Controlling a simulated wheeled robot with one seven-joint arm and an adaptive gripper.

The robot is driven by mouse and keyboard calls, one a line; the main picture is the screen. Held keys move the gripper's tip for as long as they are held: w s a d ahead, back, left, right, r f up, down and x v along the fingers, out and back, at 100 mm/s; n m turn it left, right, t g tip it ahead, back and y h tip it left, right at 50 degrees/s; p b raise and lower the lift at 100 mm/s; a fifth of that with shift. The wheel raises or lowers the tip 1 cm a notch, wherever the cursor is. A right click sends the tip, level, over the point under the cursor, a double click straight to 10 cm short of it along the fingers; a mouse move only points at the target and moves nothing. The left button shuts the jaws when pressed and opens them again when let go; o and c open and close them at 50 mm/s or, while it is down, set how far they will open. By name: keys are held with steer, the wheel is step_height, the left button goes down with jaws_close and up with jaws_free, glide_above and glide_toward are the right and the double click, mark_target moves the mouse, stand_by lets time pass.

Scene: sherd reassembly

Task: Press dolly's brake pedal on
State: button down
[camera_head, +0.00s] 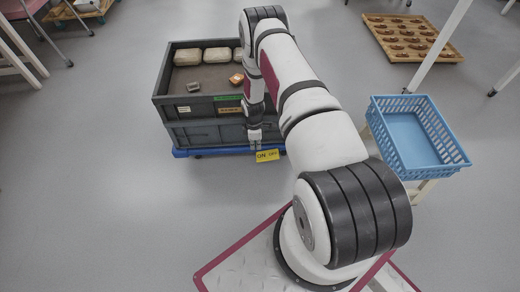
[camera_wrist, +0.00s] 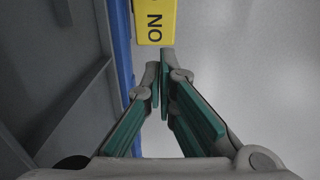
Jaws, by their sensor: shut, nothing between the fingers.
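The blue dolly (camera_head: 200,153) stands on the floor under a stack of dark grey crates. Its blue edge also shows in the wrist view (camera_wrist: 121,50). The yellow brake pedal (camera_head: 267,155) juts from the dolly's near side and carries the marking ON. In the wrist view the pedal (camera_wrist: 154,30) lies just beyond my fingertips. My gripper (camera_head: 256,146) points down beside the crate wall, close to the pedal. In the wrist view its fingers (camera_wrist: 163,60) are shut with nothing between them. I cannot tell whether the fingertips touch the pedal.
The upper grey crate (camera_head: 172,112) holds pale blocks and small pieces; its wall (camera_wrist: 60,75) is close on the left in the wrist view. A blue basket (camera_head: 405,135) stands at right. A wooden tray (camera_head: 410,38) lies back right. The floor in front is clear.

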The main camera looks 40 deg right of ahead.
step_height(320, 180, up, 6)
steer(key=a+p, duration=0.1)
steer(key=shift+w+r+p, duration=0.15)
steer(key=shift+w+p, duration=0.15)
steer(key=shift+p, duration=0.1)
